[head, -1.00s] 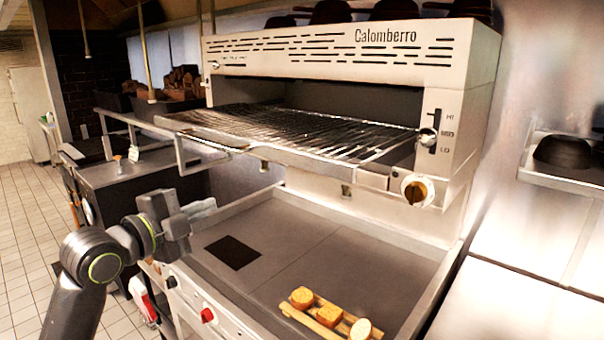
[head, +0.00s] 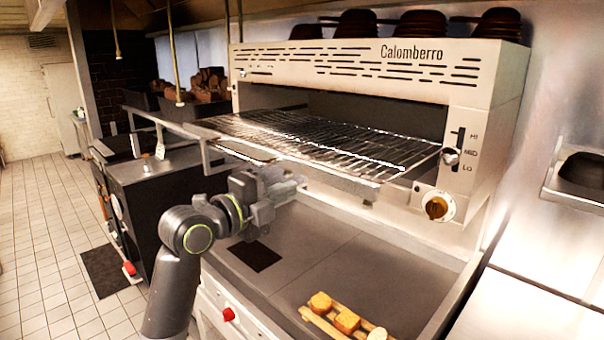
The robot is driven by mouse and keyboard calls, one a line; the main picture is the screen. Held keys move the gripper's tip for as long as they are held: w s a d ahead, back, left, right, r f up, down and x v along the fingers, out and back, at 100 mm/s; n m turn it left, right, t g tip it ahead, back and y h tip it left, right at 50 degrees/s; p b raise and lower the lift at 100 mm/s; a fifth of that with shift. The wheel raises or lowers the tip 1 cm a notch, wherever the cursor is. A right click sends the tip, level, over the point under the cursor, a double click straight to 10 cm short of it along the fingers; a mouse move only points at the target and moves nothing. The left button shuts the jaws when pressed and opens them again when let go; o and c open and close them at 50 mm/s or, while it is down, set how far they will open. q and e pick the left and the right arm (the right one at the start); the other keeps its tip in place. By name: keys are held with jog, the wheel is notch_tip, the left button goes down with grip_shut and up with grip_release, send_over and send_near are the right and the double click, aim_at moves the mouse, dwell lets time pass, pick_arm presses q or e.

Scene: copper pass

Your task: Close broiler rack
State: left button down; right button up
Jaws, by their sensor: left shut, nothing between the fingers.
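The broiler (head: 360,62) is a steel box labelled Calomberro above a flat counter. Its wire rack (head: 330,139) is pulled out toward me, with a front bar and a handle frame (head: 215,142) sticking out at the left. The rack looks empty. My left gripper (head: 296,186) is shut and empty, just below the rack's front edge at its left part, over the counter. I cannot tell whether it touches the rack. My right gripper is not in view.
A wooden board (head: 322,322) with several bread pieces lies on the counter's front right. A dark square (head: 254,256) lies on the counter below my gripper. A side cabinet (head: 150,200) stands at left. Dark bowls (head: 420,25) sit on top of the broiler.

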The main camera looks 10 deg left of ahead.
aim_at(313, 179)
pick_arm(q)
jog(key=p+x, duration=0.2)
jog(key=x, duration=0.1)
jog(key=shift+w+d+r, duration=0.15)
jog(key=shift+w+d, duration=0.1)
jog(key=shift+d, duration=0.05)
jog(key=shift+w+d, duration=0.3)
jog(key=shift+w, duration=0.15)
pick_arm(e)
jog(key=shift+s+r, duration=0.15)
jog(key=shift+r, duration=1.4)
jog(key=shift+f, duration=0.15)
